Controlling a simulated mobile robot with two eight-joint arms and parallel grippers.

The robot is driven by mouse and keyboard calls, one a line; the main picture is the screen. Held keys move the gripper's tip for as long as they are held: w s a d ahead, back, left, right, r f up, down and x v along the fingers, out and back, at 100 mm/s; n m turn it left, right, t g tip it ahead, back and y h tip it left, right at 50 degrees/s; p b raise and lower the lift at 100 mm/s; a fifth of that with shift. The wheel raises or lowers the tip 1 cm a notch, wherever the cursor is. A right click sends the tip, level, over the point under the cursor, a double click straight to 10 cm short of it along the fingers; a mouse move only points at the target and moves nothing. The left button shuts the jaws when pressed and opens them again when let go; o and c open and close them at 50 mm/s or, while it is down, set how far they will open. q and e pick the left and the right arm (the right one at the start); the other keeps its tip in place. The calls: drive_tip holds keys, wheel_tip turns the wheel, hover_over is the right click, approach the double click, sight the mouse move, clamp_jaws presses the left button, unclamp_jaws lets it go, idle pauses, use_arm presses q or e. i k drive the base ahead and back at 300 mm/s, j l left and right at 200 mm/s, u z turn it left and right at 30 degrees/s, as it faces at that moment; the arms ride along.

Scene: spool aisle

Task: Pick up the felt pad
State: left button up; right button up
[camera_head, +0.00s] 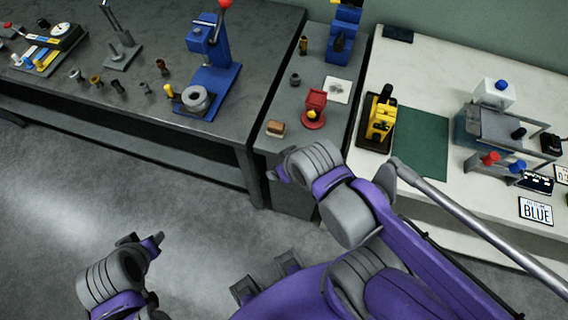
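I cannot tell for sure which thing is the felt pad. A small brown block with a paler lower edge (275,128) lies at the near left corner of the narrow grey bench. A flat dark pad (398,34) lies at the back left of the white-topped bench. My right gripper (277,175) is by the front edge of the narrow bench, nearer to me than the brown block and apart from it; its opening is hard to see. My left gripper (143,240) is over the floor at lower left, its fingertips apart and nothing between them.
The narrow bench (262,150) also holds a red tool (314,108), a white square sheet (338,90) and a blue tool (342,32). A yellow tool (382,118) and a green mat (420,142) are on the white bench. A blue press (209,60) stands on the left bench.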

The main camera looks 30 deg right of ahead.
sight(277, 129)
drive_tip(key=z, duration=0.35)
drive_tip(key=i+z, duration=0.15)
drive_tip(key=z, duration=0.2)
drive_tip(key=i+l+z, duration=0.1)
drive_tip(key=z, duration=0.25)
